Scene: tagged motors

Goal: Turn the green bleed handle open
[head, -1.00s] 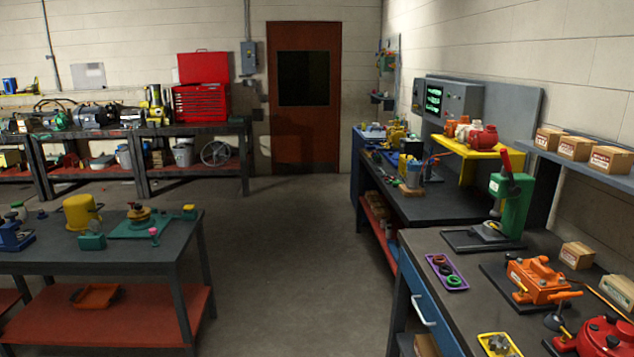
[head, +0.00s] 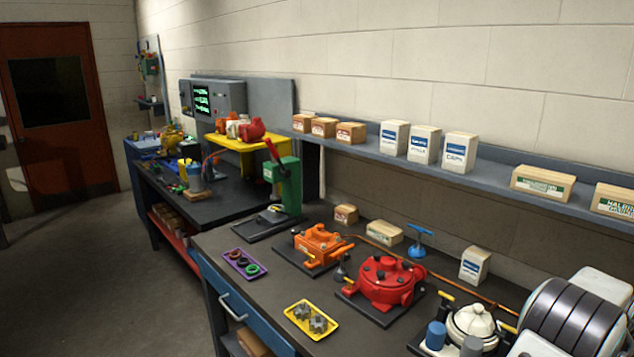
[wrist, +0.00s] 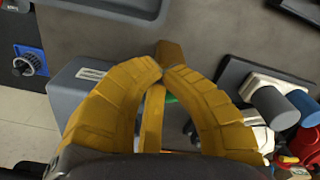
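I cannot pick out a green bleed handle for certain in either view. In the head view a small green part (head: 148,66) is on the far wall unit, too small to read. A green arbor press (head: 288,185) with a red lever stands on the right bench. In the wrist view my yellow gripper (wrist: 165,69) points over a grey surface, its fingertips together with nothing visible held. A sliver of green (wrist: 171,99) shows between the fingers, mostly hidden. My gripper is outside the head view.
The bench (head: 262,290) holds a red pump housing (head: 383,283), an orange housing (head: 318,245), a yellow tray (head: 311,321) and a purple tray (head: 244,264). A shelf (head: 460,178) with boxes runs along the wall. Open floor (head: 100,285) lies left, before the red door (head: 62,110).

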